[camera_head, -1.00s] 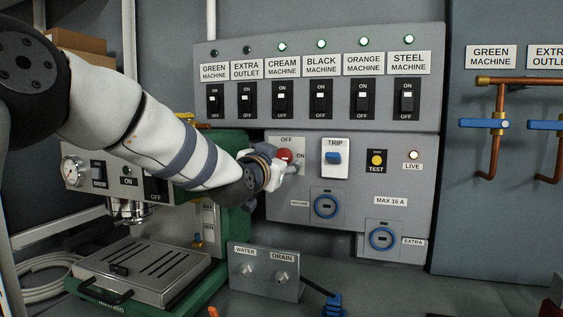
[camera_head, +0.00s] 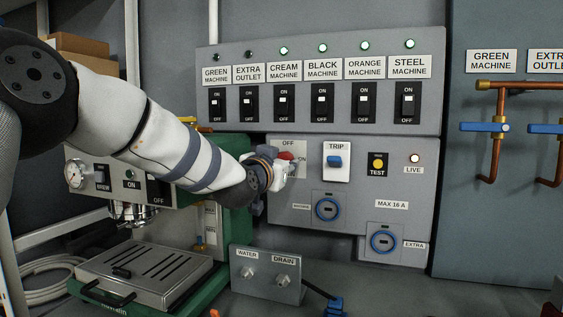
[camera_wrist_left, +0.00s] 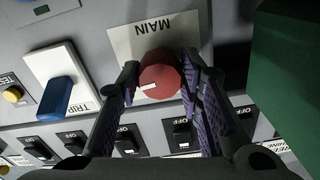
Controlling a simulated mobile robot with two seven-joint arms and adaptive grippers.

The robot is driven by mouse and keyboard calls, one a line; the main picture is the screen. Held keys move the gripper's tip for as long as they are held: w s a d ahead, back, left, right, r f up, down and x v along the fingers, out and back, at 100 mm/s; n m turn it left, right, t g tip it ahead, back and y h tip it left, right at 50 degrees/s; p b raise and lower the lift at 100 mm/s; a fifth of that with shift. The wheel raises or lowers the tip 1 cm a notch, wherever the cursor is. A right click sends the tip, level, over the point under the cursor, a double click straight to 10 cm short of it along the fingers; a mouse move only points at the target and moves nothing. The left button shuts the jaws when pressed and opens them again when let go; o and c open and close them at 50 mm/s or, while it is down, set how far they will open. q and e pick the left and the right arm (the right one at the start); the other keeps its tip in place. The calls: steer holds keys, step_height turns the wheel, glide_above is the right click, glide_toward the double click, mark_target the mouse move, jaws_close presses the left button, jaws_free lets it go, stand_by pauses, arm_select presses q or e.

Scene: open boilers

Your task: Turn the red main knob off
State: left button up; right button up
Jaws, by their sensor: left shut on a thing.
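The red main knob (camera_head: 286,156) is on the grey switch panel, partly hidden by my left gripper in the head view. In the left wrist view the knob (camera_wrist_left: 160,72) sits between the two dark fingers, below an upside-down MAIN label (camera_wrist_left: 155,32). A white mark on the knob faces left in that view. My left gripper (camera_head: 281,167) is shut on the knob. OFF shows above the knob in the head view and ON to its right. My right gripper is not in view.
A white TRIP plate with a blue switch (camera_head: 335,161) is right of the knob. The LIVE lamp (camera_head: 414,158) is lit. A row of black breakers (camera_head: 322,103) is above. A green coffee machine (camera_head: 232,220) stands below my left arm.

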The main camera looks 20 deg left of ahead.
arm_select(q)
steer(key=shift+f+n, duration=0.1)
steer(key=shift+n, duration=8.1)
steer(key=shift+d, duration=0.1)
steer(key=o, duration=1.2)
steer(key=shift+c, duration=0.2)
